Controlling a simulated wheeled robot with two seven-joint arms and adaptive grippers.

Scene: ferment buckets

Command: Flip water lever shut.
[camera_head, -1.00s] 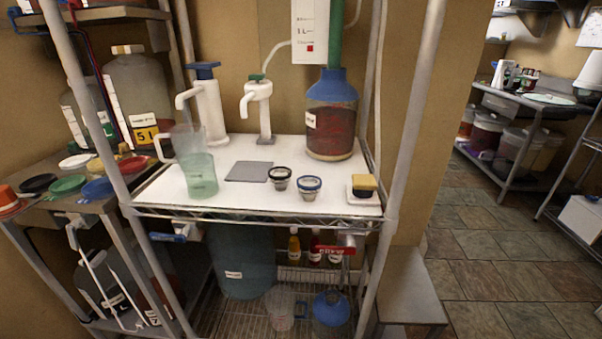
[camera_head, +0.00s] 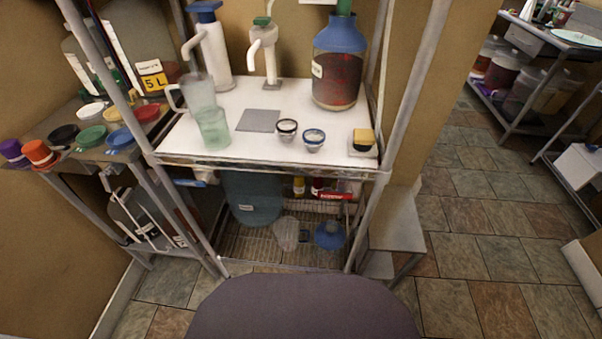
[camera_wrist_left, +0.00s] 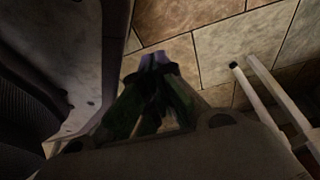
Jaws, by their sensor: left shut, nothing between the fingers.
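A blue lever (camera_head: 190,182) sits on a white valve under the left front of the wire shelf in the head view. It points left, roughly level. A red lever (camera_head: 335,196) sits under the right front of the same shelf, also roughly level. I cannot read from the frames which one is for water. My left gripper (camera_wrist_left: 155,60) shows in the left wrist view, shut and empty, above the tiled floor and away from both levers. Neither gripper is in the head view.
A side table with coloured lids stands left. A low grey step (camera_head: 395,222) stands right. Tiled floor is open at right.

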